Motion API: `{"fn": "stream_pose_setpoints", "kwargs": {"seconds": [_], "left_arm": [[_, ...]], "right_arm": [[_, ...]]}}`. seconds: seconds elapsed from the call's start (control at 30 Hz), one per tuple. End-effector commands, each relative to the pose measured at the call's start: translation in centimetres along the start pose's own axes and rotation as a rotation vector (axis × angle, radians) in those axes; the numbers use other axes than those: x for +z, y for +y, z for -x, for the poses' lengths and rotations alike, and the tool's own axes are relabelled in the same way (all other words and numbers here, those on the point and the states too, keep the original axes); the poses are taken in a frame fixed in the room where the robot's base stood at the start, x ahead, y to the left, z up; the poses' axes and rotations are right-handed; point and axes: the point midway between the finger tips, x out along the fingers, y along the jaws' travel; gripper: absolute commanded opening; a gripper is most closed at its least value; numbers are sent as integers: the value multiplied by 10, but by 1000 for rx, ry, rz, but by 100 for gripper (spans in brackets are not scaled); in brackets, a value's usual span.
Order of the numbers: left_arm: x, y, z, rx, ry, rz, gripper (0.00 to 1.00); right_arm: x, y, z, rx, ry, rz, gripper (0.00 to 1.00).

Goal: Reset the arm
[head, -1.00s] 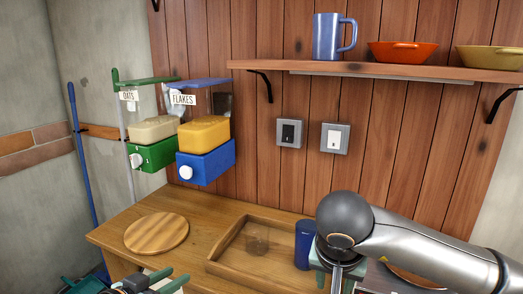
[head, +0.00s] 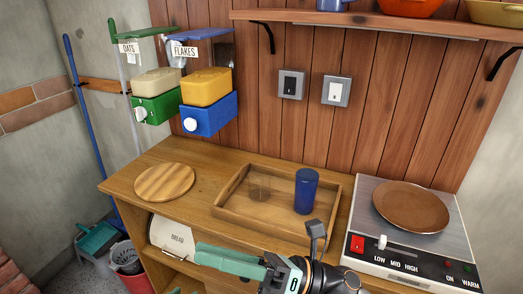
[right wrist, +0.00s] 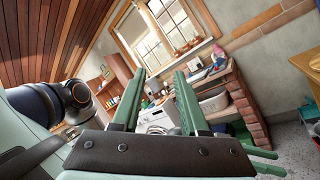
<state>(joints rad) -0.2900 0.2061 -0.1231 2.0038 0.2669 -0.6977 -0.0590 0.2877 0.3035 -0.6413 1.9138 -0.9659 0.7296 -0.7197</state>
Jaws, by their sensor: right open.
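My right gripper (head: 215,254) is low in the head view, in front of the counter edge, its teal fingers pointing left. In the right wrist view its two fingers (right wrist: 157,103) stand apart with nothing between them, so it is open and empty. Two teal prongs (right wrist: 262,158) at the lower right of that view look like part of my left gripper. A small teal bit also shows at the bottom edge of the head view. How far the left gripper is open cannot be told.
A round board (head: 164,182) lies left, below the oats (head: 155,97) and flakes (head: 207,104) dispensers. A warmer (head: 365,235) with a brown plate (head: 411,207) stands right. A bread bin (head: 172,236) sits below.

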Motion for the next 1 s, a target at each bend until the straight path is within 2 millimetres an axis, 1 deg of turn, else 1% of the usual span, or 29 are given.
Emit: {"fn": "stream_pose_setpoints", "kwargs": {"seconds": [0.03,0.07,0.13,0.17,0.2,0.27,0.3,0.37,0.4,0.43,0.47,0.5,0.57,0.6,0.7,0.8,0.9,1.0], "left_arm": [[13,3,4,-4,-18,6,44],[20,5,6,-7,-26,9,44],[36,9,12,-13,-43,11,44],[44,11,14,-15,-51,13,44],[52,14,18,-18,-60,15,44],[66,18,23,-22,-74,19,44],[75,21,27,-25,-84,19,44],[88,25,33,-28,-98,21,44],[95,28,38,-29,-105,20,44],[101,30,41,-30,-111,21,44],[106,32,44,-31,-116,21,44],[113,35,48,-31,-124,22,44],[122,40,53,-31,-133,23,44],[128,42,57,-32,-139,23,44],[138,47,64,-32,-150,23,44],[145,50,69,-32,-157,22,44],[147,51,71,-32,-158,22,44],[148,52,71,-32,-159,21,44]], "right_arm": [[13,-11,12,-44,-142,-162,44],[20,-20,22,-71,-227,-258,44],[31,-44,50,-129,-427,-484,44],[32,-55,64,-156,-514,-581,44],[31,-70,86,-189,-630,-711,44],[22,-93,121,-237,-806,-903,44],[10,-107,147,-269,-925,-1028,44],[-13,-124,184,-312,-1096,-1201,44],[-31,-132,207,-337,-1205,-1308,44],[-46,-137,224,-357,-1287,-1383,44],[-62,-140,240,-373,-1366,-1456,44],[-84,-142,261,-394,-1470,-1546,44],[-117,-142,287,-420,-1614,-1665,44],[-138,-140,302,-437,-1703,-1734,44],[-182,-130,330,-464,-1887,-1866,44],[-212,-121,345,-479,-2009,-1946,44],[-227,-115,352,-486,-2070,-1984,44],[-230,-114,354,-487,-2085,-1994,44]]}}
